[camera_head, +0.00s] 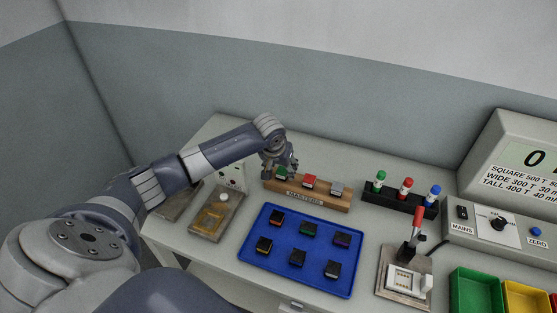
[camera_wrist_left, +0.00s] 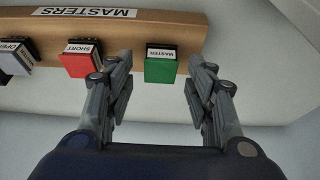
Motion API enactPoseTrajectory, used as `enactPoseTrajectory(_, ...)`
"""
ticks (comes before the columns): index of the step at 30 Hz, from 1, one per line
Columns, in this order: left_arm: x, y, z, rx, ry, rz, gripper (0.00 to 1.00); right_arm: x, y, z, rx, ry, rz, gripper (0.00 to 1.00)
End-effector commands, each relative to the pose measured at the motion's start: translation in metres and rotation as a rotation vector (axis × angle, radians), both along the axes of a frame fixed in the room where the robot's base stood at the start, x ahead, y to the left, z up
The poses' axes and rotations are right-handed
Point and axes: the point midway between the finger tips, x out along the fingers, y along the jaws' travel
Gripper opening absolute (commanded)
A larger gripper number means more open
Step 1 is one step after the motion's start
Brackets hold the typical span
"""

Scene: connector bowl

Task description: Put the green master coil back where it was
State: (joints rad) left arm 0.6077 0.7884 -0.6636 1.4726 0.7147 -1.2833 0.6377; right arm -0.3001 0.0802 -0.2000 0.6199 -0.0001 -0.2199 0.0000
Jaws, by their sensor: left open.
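The green master coil (camera_head: 282,174) sits at the left end of the wooden rack marked MASTERS (camera_head: 305,196). In the left wrist view the green coil (camera_wrist_left: 161,66) shows its MASTER label and is seated at the rack (camera_wrist_left: 190,38). My left gripper (camera_head: 283,166) is at the rack's left end in the head view. In the wrist view its open fingers (camera_wrist_left: 160,85) stand on either side of the green coil, with a gap on each side. My right gripper is not in view.
A red coil (camera_head: 309,181) and a grey coil (camera_head: 336,188) sit on the same rack. A blue tray (camera_head: 293,251) with several dark coils lies in front. A black stand (camera_head: 398,198) with green, red and blue-topped pieces is to the right.

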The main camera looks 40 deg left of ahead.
Motion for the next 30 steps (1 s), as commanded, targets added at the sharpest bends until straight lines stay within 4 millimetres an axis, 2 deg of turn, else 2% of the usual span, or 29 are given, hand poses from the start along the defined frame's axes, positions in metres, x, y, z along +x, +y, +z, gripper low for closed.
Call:
enactPoseTrajectory(9, -0.023, -0.005, 0.058, 0.002, -0.004, -0.003, 0.50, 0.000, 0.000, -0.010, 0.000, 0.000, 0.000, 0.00)
enactPoseTrajectory(15, -0.035, -0.009, 0.087, 0.001, -0.001, -0.002, 0.50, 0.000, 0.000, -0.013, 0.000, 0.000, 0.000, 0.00)
enactPoseTrajectory(21, -0.040, -0.009, 0.099, 0.001, -0.001, 0.000, 0.50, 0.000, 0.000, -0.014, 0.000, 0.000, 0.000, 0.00)
enactPoseTrajectory(30, -0.040, -0.010, 0.100, 0.001, 0.000, -0.001, 0.50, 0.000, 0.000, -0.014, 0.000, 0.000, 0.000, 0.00)
